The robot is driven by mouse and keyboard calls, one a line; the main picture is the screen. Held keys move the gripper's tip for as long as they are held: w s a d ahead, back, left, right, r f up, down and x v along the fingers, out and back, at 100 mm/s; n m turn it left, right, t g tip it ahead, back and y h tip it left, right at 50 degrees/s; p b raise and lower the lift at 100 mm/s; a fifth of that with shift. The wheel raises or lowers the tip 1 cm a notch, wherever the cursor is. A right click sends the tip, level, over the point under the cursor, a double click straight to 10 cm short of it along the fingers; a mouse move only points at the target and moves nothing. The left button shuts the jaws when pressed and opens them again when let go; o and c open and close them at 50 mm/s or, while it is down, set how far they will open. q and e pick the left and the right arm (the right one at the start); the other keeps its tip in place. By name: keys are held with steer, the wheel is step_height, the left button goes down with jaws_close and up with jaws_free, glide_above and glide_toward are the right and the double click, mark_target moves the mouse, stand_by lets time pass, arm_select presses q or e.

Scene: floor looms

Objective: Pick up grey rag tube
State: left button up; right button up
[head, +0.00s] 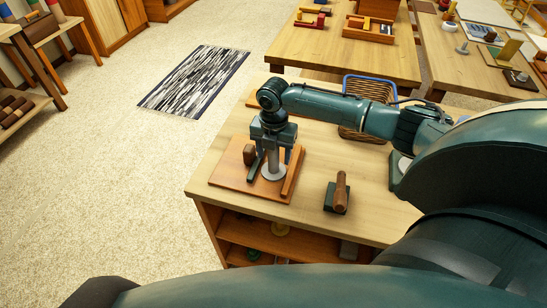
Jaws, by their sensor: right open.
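A grey upright cylinder with a round flange (274,171), which looks like the grey rag tube, stands on a brown wooden board (226,177) on the near table. My right gripper (274,156) points down over it, open, with a finger on each side of the upper part. The gripper hides the top of the tube, and I cannot tell whether the fingers touch it. My left gripper is not in view.
A dark block with a wooden handle (340,193) stands to the right. A wicker basket (352,127) is behind my right arm. The table's left edge is near.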

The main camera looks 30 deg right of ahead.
steer(key=shift+c, duration=0.4)
steer(key=c, duration=0.9)
steer(key=shift+r, duration=0.1)
